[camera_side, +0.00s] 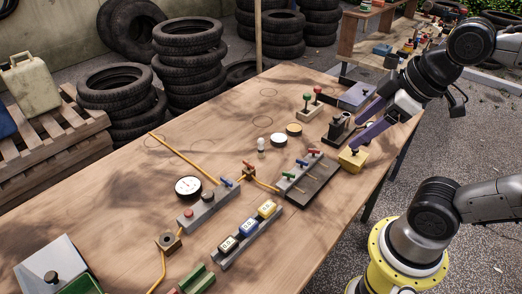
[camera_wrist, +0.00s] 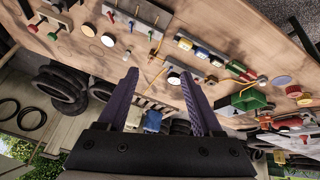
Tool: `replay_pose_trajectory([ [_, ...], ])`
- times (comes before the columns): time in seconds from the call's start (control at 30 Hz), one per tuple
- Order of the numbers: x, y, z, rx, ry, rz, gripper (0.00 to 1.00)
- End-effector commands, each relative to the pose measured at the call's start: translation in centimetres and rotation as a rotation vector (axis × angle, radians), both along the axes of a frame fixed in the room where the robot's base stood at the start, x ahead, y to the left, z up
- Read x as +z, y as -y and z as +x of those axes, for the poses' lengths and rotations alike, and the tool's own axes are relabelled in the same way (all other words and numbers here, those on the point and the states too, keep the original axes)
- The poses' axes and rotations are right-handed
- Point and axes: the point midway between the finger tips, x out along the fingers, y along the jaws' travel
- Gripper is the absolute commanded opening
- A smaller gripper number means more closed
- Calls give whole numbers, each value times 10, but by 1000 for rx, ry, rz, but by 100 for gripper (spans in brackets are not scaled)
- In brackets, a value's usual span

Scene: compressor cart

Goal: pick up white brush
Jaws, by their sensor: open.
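My gripper (camera_side: 359,131) has two purple fingers and is open, at the right side of the table near a dark block and a yellow block. In the wrist view its fingers (camera_wrist: 159,75) stand apart with nothing gripped between them. I cannot clearly make out a white brush. A small white upright object (camera_side: 261,146) stands mid-table, left of my gripper and apart from it; it is too small to tell whether it is the brush.
The yellow block (camera_side: 352,160) and dark block (camera_side: 339,128) stand close to my fingers. A dark plate with a grey lever bar (camera_side: 301,172) lies left of them. A round gauge (camera_side: 188,187) and grey button box (camera_side: 203,208) stand farther left. The table's far left part is mostly clear.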

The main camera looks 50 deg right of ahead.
Motion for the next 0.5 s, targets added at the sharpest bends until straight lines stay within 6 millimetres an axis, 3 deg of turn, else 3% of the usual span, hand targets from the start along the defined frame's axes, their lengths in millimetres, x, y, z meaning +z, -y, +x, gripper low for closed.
replay_pose_trajectory([
  [0.23,46,5,69,336,-40,-197,67],
  [0.37,55,12,118,500,-91,-278,67],
  [0.5,50,21,175,663,-154,-342,67],
])
